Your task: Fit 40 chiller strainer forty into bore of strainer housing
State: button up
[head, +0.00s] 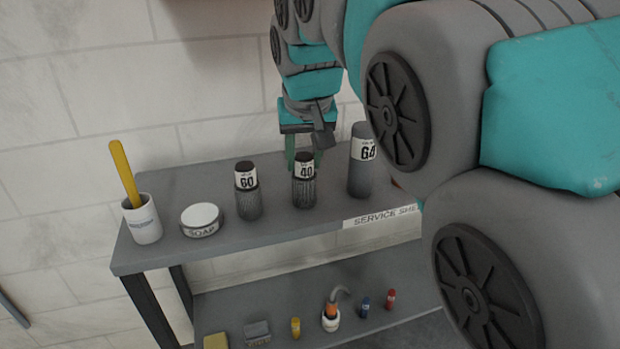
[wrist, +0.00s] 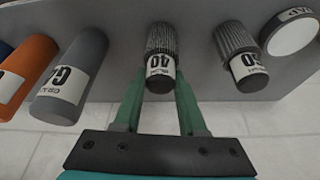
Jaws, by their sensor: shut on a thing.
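The 40 strainer (head: 304,187), a mesh cylinder with a dark cap and a white "40" label, stands upright on the upper shelf. It also shows in the wrist view (wrist: 160,62) between the green fingers. My gripper (head: 304,158) reaches it from the wall side, and its fingers (wrist: 161,92) are shut on it near the cap and label. I cannot tell whether its base still touches the shelf. A similar 60 strainer (head: 246,195) stands to its left in the head view. I cannot make out the strainer housing or its bore in either view.
A soap tin (head: 202,220) and a white cup (head: 143,222) with a yellow-handled tool stand left. The lower shelf (head: 275,325) holds several small items.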

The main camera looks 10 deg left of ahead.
grip_shut()
jog(key=shift+r, duration=0.1)
dwell(0.4)
